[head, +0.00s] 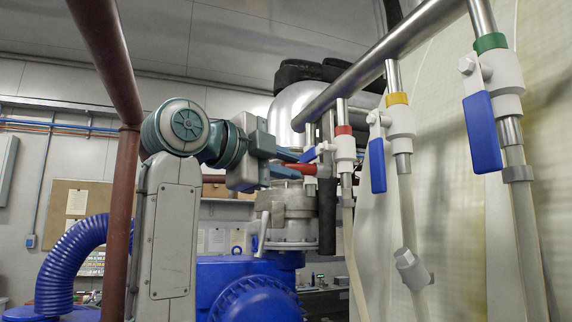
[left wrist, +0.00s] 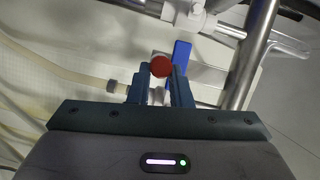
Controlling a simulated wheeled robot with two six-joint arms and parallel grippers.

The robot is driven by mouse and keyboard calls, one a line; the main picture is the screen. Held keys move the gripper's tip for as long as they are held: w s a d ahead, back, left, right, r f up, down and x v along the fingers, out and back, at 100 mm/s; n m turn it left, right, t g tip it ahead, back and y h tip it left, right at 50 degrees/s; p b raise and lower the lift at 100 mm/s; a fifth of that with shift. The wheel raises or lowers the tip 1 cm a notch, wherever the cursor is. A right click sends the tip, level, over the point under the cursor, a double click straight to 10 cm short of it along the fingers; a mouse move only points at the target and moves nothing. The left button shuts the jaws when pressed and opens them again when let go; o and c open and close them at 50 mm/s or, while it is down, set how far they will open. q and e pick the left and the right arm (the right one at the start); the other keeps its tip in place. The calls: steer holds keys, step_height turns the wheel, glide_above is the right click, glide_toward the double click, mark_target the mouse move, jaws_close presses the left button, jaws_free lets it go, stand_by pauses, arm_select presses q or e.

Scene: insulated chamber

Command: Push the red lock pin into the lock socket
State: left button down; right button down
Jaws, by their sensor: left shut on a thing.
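My left gripper (head: 292,163) reaches in from the left in the head view and points right, toward the pipework. It is shut on the red lock pin (head: 304,168), which sticks out at its fingertips. In the left wrist view the pin's round red end (left wrist: 161,66) shows between the tips of the two fingers (left wrist: 160,80). The red-banded valve (head: 345,143) is just to the right of the pin in the head view. I cannot make out the lock socket clearly, nor whether the pin touches it. My right gripper is not in view.
A slanting steel pipe (head: 385,50) carries several hanging valves, including a yellow-banded one (head: 398,115) and a green-banded one (head: 490,68), with blue handles. A blue machine (head: 225,280) stands below my arm. A brown upright pipe (head: 120,200) is at the left.

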arm_select(q)
steer(key=c, duration=1.3)
jaws_free()
steer(key=shift+a, duration=0.1)
steer(key=shift+o, duration=0.2)
steer(key=shift+s+a, duration=0.15)
steer(key=shift+s, duration=0.05)
steer(key=b+v, duration=0.4)
steer(key=v, duration=0.6)
steer(key=shift+s+a, duration=0.15)
